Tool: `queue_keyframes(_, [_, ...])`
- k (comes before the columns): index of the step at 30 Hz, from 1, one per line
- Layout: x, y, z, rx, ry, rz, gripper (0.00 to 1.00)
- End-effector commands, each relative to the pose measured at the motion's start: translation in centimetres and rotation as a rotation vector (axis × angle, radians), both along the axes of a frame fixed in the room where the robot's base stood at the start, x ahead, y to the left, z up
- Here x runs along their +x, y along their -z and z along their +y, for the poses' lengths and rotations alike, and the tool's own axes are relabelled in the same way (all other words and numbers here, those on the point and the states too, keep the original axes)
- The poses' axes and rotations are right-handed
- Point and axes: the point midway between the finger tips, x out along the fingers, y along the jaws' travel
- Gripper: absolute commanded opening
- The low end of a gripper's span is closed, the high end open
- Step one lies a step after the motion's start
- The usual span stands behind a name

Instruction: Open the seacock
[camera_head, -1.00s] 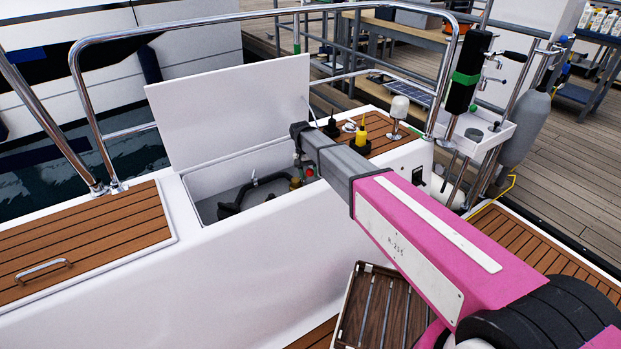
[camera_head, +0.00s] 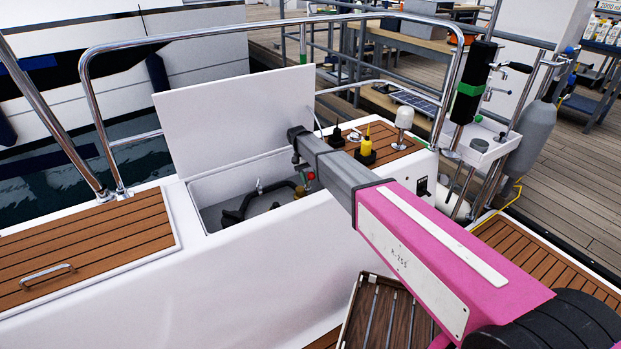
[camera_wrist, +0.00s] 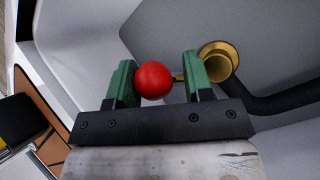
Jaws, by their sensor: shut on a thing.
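The open locker (camera_head: 228,221) in the white deck side holds the seacock fittings. A red ball knob (camera_wrist: 154,80) is between the green fingers of my gripper (camera_wrist: 158,64) in the wrist view. My gripper is shut on this knob. A brass flared fitting (camera_wrist: 218,62) with a black hose (camera_wrist: 285,102) sits just beyond the right finger. In the head view the brass fitting (camera_head: 299,191) and the red knob (camera_head: 310,175) show small inside the locker, below the end of my arm. The lever under the knob is mostly hidden, so its angle cannot be told.
The white locker lid (camera_head: 235,118) stands raised behind the opening. A steel rail (camera_head: 240,36) arches over it. A slatted wooden piece (camera_head: 385,315) lies below my arm.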

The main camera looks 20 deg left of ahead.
Motion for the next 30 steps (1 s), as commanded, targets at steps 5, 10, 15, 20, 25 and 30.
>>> queue_keyframes(5, [0.1,0.0,-0.1,-0.004,0.003,-0.005,0.71])
queue_keyframes(10, [0.1,0.0,-0.1,-0.002,0.002,-0.004,0.71])
queue_keyframes(15, [-0.2,0.0,-0.3,0.018,0.001,-0.017,0.71])
queue_keyframes(20, [-0.9,0.3,-1.1,0.088,0.002,-0.071,0.71])
queue_keyframes(25, [-1.7,0.9,-2.1,0.197,0.001,-0.158,0.71])
queue_keyframes(30, [-2.3,1.7,-2.8,0.303,0.001,-0.243,0.71])
